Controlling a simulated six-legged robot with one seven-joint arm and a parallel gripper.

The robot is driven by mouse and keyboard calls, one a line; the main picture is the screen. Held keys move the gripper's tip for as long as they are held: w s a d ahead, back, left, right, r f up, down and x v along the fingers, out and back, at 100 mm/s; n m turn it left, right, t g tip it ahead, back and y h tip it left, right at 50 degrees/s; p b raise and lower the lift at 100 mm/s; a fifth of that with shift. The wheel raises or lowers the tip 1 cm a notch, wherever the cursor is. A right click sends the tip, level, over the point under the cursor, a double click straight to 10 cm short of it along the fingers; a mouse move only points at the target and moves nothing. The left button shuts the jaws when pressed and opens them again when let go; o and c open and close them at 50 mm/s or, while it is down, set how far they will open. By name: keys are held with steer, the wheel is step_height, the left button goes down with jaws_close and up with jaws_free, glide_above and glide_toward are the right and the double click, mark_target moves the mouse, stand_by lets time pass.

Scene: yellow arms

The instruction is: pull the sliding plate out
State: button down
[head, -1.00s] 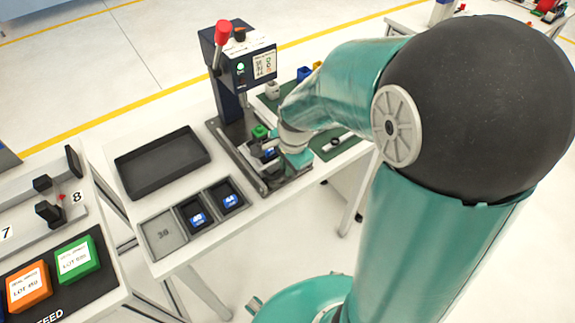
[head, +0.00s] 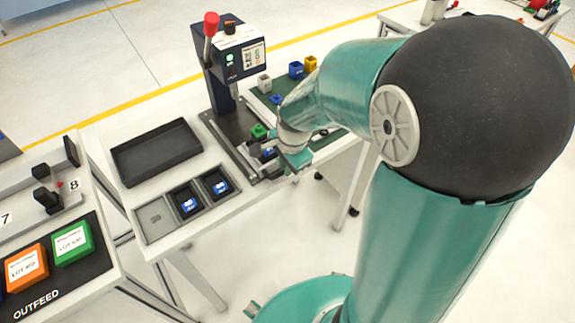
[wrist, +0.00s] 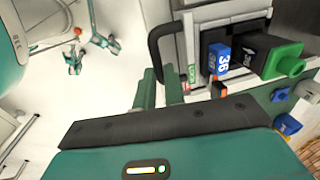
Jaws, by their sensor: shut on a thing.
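The sliding plate (wrist: 193,80) is a light grey metal slab at the foot of a dark blue press (head: 225,60). A black loop handle (wrist: 154,42) stands on its edge in the wrist view. My gripper (wrist: 160,85) has its two green fingers shut on the lower part of this handle; the exact contact is partly hidden. In the head view, my gripper (head: 297,157) is at the right front of the press base and hides the handle. A blue block marked 36 (wrist: 221,62) sits in a black holder on the plate, beside a green-topped piece (wrist: 288,62).
A black tray (head: 157,152) and a three-pocket holder (head: 155,218) with blue pieces lie left of the press. Several small coloured blocks stand on a green mat (head: 262,98) behind my arm. Open floor (wrist: 118,95) lies beside the table in the wrist view.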

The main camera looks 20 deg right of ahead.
steer(key=shift+s, duration=0.2)
steer(key=c, duration=1.5)
jaws_free()
steer(key=shift+s+d+r, duration=0.1)
steer(key=shift+s, duration=0.1)
steer(key=r, duration=0.4)
steer(key=s+r, duration=0.1)
steer(key=r, duration=0.8)
steer(key=shift+s+d+r, duration=0.2)
steer(key=shift+s+d, duration=0.1)
steer(key=s+r+n+t, duration=0.1)
steer(key=s+n, duration=0.3)
steer(key=s+r+n+t, duration=0.1)
steer(key=s+r+n, duration=0.1)
steer(key=s+n, duration=0.2)
steer(key=s+a+r+n+t, duration=0.1)
steer(key=s+n, duration=0.3)
steer(key=n, duration=0.2)
steer(key=shift+s+r+t+h, duration=0.2)
steer(key=shift+r+t+h, duration=0.1)
steer(key=shift+t, duration=0.1)
